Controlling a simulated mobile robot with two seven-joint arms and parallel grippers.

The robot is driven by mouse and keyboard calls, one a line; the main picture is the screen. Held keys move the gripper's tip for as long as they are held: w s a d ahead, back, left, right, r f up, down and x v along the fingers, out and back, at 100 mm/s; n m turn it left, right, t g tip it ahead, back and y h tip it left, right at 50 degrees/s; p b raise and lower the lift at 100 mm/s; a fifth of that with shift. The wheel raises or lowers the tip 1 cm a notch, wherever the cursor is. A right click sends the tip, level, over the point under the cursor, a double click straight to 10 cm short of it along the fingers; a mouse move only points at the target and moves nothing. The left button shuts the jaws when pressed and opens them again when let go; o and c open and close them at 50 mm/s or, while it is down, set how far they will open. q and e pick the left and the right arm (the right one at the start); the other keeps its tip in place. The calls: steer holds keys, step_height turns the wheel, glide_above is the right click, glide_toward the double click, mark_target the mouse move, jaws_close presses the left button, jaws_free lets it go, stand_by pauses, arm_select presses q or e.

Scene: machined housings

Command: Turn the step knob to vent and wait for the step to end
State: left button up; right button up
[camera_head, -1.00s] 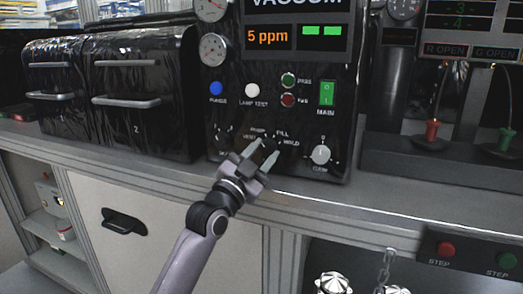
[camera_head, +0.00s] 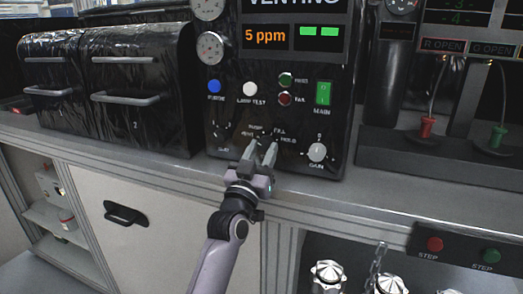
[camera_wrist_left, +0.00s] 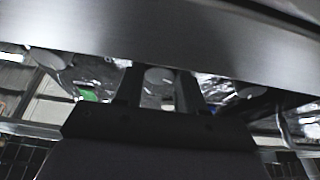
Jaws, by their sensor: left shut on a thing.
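The black control panel (camera_head: 300,65) stands on the bench. Its top display (camera_head: 294,4) is cut off by the frame edge but reads "VENTING". The dark step knob (camera_head: 263,140) is low on the panel, among small labels such as FILL and HOLD. My left gripper (camera_head: 261,149) is shut on the knob from the front, its fingers hiding most of it and its pointer. In the left wrist view, the two dark fingers (camera_wrist_left: 159,88) stand either side of a pale round shape that I cannot identify for certain. My right gripper is out of view.
A GAIN knob (camera_head: 317,152) sits to the right of the gripper, and a green MAIN switch (camera_head: 323,93) above it. An orange readout (camera_head: 265,36) shows 5 ppm beside two green bars. Black ovens (camera_head: 140,90) stand left. STEP buttons (camera_head: 434,244) are at lower right.

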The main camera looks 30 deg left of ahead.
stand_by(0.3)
arm_select(q)
steer(key=o, duration=1)
steer(key=shift+o, duration=0.2)
steer(key=shift+s+f, duration=0.1)
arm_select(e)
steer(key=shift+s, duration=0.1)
